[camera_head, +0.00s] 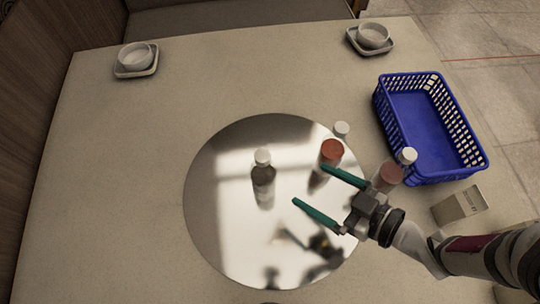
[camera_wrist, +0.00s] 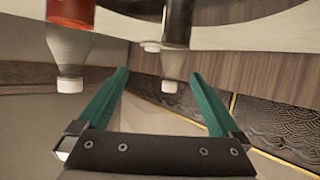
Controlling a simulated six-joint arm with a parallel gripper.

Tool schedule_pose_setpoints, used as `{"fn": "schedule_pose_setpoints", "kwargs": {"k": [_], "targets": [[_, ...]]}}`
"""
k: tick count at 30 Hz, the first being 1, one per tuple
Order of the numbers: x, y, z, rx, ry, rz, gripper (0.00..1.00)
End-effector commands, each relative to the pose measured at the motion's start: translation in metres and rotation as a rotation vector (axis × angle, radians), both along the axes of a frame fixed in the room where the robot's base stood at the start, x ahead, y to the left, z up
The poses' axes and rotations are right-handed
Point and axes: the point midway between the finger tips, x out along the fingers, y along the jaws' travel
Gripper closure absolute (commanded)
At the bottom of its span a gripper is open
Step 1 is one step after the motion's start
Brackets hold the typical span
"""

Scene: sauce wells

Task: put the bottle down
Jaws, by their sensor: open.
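A dark bottle (camera_head: 263,178) with a white cap stands upright on the round mirror-like turntable (camera_head: 215,215), left of my gripper. In the wrist view the dark bottle (camera_wrist: 177,28) appears upside down, ahead of and between my fingers, with its white cap (camera_wrist: 170,86) toward the fingertips. My gripper (camera_head: 309,185) is open, its two green fingers spread wide and pointing toward the dark bottle. In the head view there is a gap between the fingertips and the bottle. The gripper's green fingers also show in the wrist view (camera_wrist: 158,78). Nothing is held.
A bottle with red contents (camera_head: 330,152) stands close to one finger, also seen in the wrist view (camera_wrist: 70,12). Another reddish bottle (camera_head: 389,175) stands beside my wrist. A blue basket (camera_head: 385,105) and a small box (camera_head: 458,205) are at the right. The turntable's left side is clear.

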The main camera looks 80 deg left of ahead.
Motion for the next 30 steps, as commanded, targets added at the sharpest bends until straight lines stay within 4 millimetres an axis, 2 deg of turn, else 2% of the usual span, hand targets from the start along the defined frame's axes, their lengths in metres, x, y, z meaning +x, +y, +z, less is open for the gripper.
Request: {"fn": "schedule_pose_setpoints", "kwargs": {"k": [2, 4, 12, 20, 25, 30], "targets": [[-0.019, -0.011, -0.005, -0.027, 0.018, 0.056, 0.00], [-0.031, -0.009, -0.010, -0.034, 0.024, 0.076, 0.00], [-0.076, 0.038, -0.037, -0.034, 0.021, 0.074, 0.00], [-0.094, 0.060, -0.048, -0.032, 0.020, 0.070, 0.00], [-0.113, 0.085, -0.059, -0.032, 0.019, 0.072, 0.00], [-0.120, 0.094, -0.064, -0.032, 0.019, 0.068, 0.00]]}}
